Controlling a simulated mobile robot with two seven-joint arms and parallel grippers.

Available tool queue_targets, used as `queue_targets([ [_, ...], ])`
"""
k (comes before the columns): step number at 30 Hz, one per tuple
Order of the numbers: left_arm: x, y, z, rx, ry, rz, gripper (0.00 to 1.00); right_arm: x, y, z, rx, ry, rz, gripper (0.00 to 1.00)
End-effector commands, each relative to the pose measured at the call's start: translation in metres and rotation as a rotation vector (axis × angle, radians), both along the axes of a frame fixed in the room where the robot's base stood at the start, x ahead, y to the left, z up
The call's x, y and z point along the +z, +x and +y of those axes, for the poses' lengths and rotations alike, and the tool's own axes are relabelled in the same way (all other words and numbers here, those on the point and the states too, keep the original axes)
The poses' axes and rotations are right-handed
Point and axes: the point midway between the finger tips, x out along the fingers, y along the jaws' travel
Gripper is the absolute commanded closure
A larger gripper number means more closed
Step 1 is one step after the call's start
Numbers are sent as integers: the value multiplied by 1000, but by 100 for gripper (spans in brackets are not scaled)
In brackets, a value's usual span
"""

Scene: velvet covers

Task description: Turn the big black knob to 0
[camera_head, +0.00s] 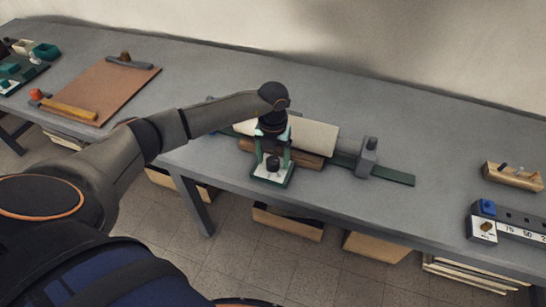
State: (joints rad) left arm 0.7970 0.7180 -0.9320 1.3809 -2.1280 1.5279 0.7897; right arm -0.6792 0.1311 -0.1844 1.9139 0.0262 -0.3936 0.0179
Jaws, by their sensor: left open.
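The big black knob (272,163) sits on a small white plate with a green base (286,181) at the front edge of the bench. My left gripper (273,153) points down over the knob with its fingers apart, one on each side. I cannot tell whether the fingers touch the knob. The knob's pointer and the plate's markings are too small to read. My right gripper is not in view.
The grey bench (300,198) runs along the wall. Behind the knob lie a brown bar, a pale roll (312,136) and a green rail with a grey clamp (366,158). A numbered panel (517,223) with a blue knob is at right, a brown board (106,85) at left.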

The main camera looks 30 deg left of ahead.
Motion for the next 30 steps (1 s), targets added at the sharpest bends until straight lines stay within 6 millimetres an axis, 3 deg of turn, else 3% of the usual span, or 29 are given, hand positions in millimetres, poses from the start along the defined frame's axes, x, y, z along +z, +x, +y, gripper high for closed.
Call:
queue_targets([
  [2,0,0,0,0,0,0,28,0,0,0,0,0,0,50],
  [21,0,0,0,0,-1,0,100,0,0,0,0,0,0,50],
  [30,0,0,0,-15,-1,0,100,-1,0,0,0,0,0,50],
])
